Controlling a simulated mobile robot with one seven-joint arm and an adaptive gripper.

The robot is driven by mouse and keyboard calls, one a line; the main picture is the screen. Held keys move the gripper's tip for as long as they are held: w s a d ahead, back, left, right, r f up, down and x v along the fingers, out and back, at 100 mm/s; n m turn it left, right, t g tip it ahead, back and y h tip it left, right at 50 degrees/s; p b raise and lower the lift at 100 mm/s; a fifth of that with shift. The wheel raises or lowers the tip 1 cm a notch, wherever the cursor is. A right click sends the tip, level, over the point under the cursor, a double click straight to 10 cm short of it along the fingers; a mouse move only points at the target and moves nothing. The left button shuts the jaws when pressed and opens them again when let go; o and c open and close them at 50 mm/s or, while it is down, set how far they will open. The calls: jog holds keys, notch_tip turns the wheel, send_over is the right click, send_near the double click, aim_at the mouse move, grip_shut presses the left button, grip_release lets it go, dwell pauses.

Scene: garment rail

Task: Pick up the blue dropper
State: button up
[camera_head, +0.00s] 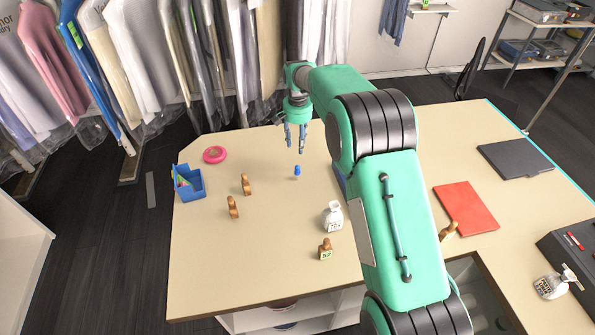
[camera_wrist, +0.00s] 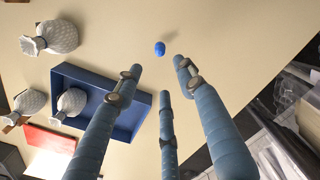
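The blue dropper (camera_head: 297,170) stands small on the beige table (camera_head: 262,250), near its back middle. In the wrist view the blue dropper (camera_wrist: 160,48) lies just beyond the fingertips, seen from above, with bare table around it. My gripper (camera_head: 298,146) hangs over the back of the table, above and slightly behind the dropper in the head view. Its three blue-grey fingers are spread apart, with nothing between them; they also show in the wrist view (camera_wrist: 158,80). The dropper is apart from the fingers.
A blue tray (camera_wrist: 138,112) holding a white bag-like item is near the fingers, mostly hidden by my arm in the head view. Garments hang behind.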

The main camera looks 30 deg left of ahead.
send_over(297, 166)
notch_tip(297, 166, down, 8)
jog(key=shift+w+f+p, duration=0.15)
jog(key=shift+p, duration=0.15)
jog(key=shift+d+f, duration=0.1)
dwell(0.3)
jog(key=shift+f+p, duration=0.45)
jog(key=shift+f, duration=2.05)
jog(key=c, duration=0.8)
jog(key=shift+c, duration=0.2)
